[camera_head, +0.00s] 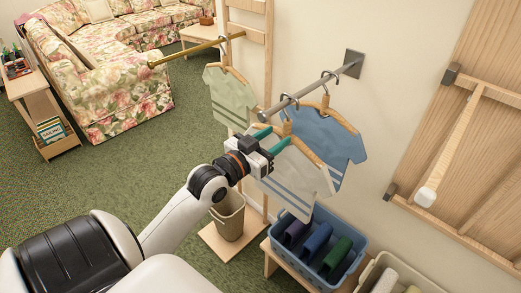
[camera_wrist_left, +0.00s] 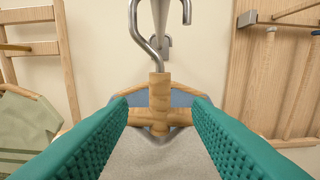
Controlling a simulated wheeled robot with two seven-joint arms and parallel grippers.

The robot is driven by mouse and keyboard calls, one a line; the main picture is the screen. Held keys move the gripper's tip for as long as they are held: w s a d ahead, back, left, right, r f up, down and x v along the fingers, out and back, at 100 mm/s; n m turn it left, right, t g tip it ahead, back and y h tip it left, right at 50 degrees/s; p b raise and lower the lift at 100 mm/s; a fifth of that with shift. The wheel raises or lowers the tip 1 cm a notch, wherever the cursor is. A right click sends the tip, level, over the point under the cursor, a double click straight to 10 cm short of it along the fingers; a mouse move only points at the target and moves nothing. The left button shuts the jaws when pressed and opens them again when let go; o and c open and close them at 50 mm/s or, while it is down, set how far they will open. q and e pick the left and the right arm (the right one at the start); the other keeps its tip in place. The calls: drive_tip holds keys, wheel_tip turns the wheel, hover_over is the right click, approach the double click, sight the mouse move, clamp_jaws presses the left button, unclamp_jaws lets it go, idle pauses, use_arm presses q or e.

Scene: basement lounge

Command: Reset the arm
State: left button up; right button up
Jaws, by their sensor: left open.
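My left gripper (camera_head: 272,138) is open, its two teal fingers at the wooden hanger of a white striped shirt (camera_head: 292,185). In the left wrist view the gripper (camera_wrist_left: 158,112) has one finger on each side of the hanger's neck (camera_wrist_left: 158,92), with gaps visible between. The hanger's metal hook (camera_wrist_left: 143,35) rises toward the grey wall rail (camera_head: 310,88). The fingers and wrist cover part of the white shirt's hanger in the head view. My right gripper is not in view.
A blue shirt (camera_head: 325,140) hangs behind the white one. A green shirt (camera_head: 231,95) hangs near a brass rod (camera_head: 195,53). Below are a beige bin (camera_head: 229,215), a blue basket (camera_head: 352,236) of rolled cloths and a cream basket (camera_head: 423,285). A wooden wall rack (camera_head: 490,130) stands right.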

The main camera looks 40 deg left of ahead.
use_arm(q)
drive_tip(key=s, duration=0.5)
drive_tip(key=w+a+f+n+g+y, duration=0.1)
drive_tip(key=a+f+g, duration=0.1)
drive_tip(key=f, duration=0.7)
drive_tip(key=w+a+f+n+g+y, duration=0.1)
drive_tip(key=a+f+g, duration=0.1)
drive_tip(key=f, duration=0.8)
drive_tip(key=s+f+g, duration=0.2)
drive_tip(key=f, duration=0.7)
drive_tip(key=s+f+g, duration=0.2)
drive_tip(key=s+f, duration=0.1)
drive_tip(key=f, duration=0.7)
drive_tip(key=s+d+f+m+g, duration=0.1)
drive_tip(key=s+d+f+g, duration=0.2)
drive_tip(key=s+f, duration=0.6)
drive_tip(key=s+d+f+m+g, duration=0.1)
drive_tip(key=s+d+f+g, duration=0.2)
drive_tip(key=s, duration=0.9)
drive_tip(key=s+d+f+m+g, duration=0.1)
drive_tip(key=s+d+f+g, duration=0.2)
drive_tip(key=s+d+f, duration=0.4)
drive_tip(key=s+f+b, duration=0.1)
drive_tip(key=s+f, duration=0.3)
drive_tip(key=f, duration=0.3)
drive_tip(key=shift+s+d+f+m+h, duration=0.15)
drive_tip(key=shift+f+m+h, duration=0.2)
drive_tip(key=shift+m+h, duration=0.05)
